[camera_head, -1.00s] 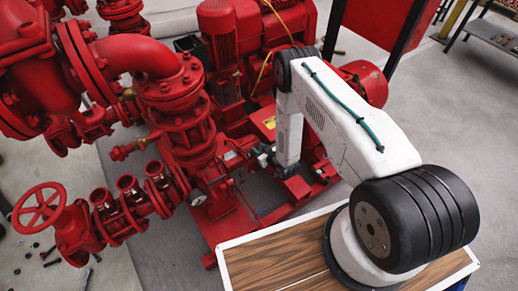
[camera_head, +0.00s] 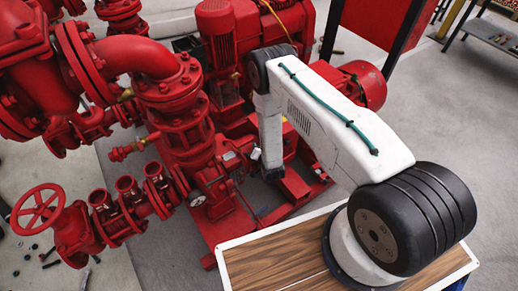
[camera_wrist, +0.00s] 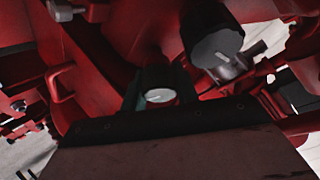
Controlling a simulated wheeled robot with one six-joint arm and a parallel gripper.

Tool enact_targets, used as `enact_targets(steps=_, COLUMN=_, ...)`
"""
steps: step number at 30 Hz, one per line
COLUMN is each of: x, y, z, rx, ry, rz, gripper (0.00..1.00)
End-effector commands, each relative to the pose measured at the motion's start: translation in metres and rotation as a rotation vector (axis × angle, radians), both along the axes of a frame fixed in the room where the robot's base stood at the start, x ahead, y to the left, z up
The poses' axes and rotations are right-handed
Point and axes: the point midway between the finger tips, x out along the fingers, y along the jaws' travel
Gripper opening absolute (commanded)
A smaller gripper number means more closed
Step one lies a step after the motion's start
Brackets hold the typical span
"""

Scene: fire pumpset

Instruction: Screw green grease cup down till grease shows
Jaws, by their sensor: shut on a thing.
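In the wrist view, the grease cup (camera_wrist: 160,97) shows as a small dark green body with a pale grey round face, in the middle of the picture. My gripper (camera_wrist: 159,84) is shut on the cup, with dark finger parts close on both sides of it. Much of the cup is hidden by the fingers and by shadow, and no grease can be made out. In the head view, my gripper (camera_head: 272,172) is low behind my forearm, by the pump's red base. The cup cannot be made out there.
The red pumpset (camera_head: 190,120) surrounds the gripper with pipes and flanges. A black cylindrical fitting (camera_wrist: 212,36) stands close to the right of the cup in the wrist view. A red handwheel (camera_head: 38,209) is at far left. Open floor (camera_head: 430,120) lies to the right.

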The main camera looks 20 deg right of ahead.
Motion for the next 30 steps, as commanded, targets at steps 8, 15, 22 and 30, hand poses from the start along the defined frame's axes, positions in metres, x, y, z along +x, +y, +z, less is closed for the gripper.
enact_targets(steps=8, x=-0.0015, y=0.0005, z=-0.0011, rx=0.082, ry=0.025, rz=-0.082, gripper=0.07)
enact_targets(steps=15, x=-0.0018, y=-0.0001, z=-0.0015, rx=0.107, ry=0.032, rz=-0.109, gripper=0.07)
enact_targets(steps=22, x=-0.002, y=-0.0001, z=-0.0016, rx=0.109, ry=0.034, rz=-0.112, gripper=0.07)
enact_targets(steps=30, x=-0.0016, y=-0.0002, z=-0.0015, rx=0.109, ry=0.033, rz=-0.111, gripper=0.39)
